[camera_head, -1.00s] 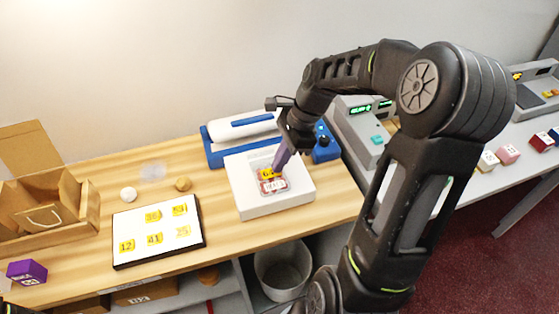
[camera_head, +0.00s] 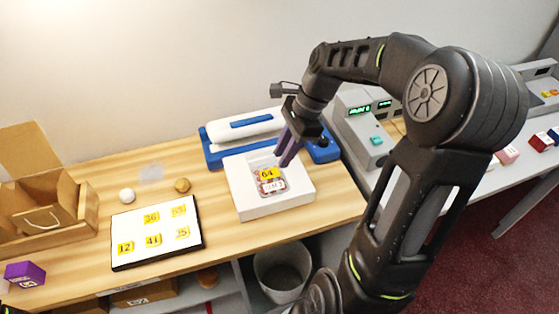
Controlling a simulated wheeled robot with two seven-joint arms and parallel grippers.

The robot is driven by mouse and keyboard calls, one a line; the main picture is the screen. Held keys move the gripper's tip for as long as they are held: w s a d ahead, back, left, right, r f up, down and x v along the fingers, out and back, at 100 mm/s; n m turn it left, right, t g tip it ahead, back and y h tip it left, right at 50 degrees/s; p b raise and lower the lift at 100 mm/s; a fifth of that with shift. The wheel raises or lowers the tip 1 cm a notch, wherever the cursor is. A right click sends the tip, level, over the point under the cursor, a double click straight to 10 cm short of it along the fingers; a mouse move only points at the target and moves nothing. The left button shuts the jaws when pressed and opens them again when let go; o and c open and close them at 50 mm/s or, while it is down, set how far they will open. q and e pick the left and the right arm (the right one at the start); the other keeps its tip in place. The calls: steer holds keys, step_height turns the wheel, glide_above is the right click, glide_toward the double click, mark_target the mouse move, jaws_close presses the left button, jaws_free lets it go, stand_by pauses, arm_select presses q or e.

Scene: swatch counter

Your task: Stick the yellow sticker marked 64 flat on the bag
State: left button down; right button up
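The yellow sticker marked 64 (camera_head: 267,174) lies on the upper part of the small clear bag (camera_head: 272,187), and looks flat there. The bag has reddish contents and a white label, and lies on a white block-like stand (camera_head: 246,208). My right gripper (camera_head: 283,163) is just above and behind the sticker, pointing down, apart from it and with nothing seen in it. A narrow gap seems to show between its purple fingers. My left gripper is not in view.
A white board (camera_head: 128,230) with several yellow numbered stickers lies left of the stand. A blue and white device (camera_head: 214,150) stands behind. A cardboard box (camera_head: 45,205), purple cube (camera_head: 25,273), and white and tan balls are at left. A bin (camera_head: 283,273) is below the counter edge.

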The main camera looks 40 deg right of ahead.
steer(key=v, duration=0.4)
steer(key=shift+r, duration=0.15)
step_height(320, 180, up, 5)
steer(key=p, duration=0.4)
stand_by(0.5)
